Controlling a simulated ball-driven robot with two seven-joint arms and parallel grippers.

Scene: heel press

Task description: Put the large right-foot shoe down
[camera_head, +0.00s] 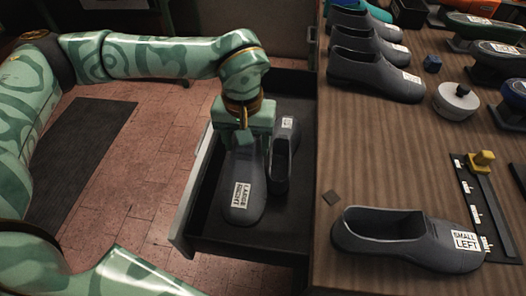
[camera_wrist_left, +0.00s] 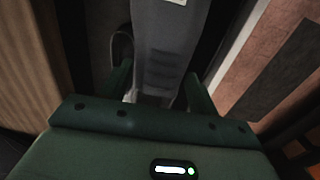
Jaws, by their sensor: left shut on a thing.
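The large right-foot shoe (camera_head: 238,205) is dark grey with a white label reading LARGE RIGHT. It is in the open drawer (camera_head: 190,208), toe toward the near side. My left gripper (camera_head: 244,138) is above its heel end, pointing down and shut on it. In the left wrist view the grey shoe (camera_wrist_left: 165,45) runs between the two fingers of the left gripper (camera_wrist_left: 160,88). I cannot tell whether its sole touches the drawer floor. A second grey shoe (camera_head: 281,172) with a white label is close on its right in the drawer. My right gripper is out of view.
The wooden bench (camera_head: 375,150) is right of the drawer. The drawer's near end is bare.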

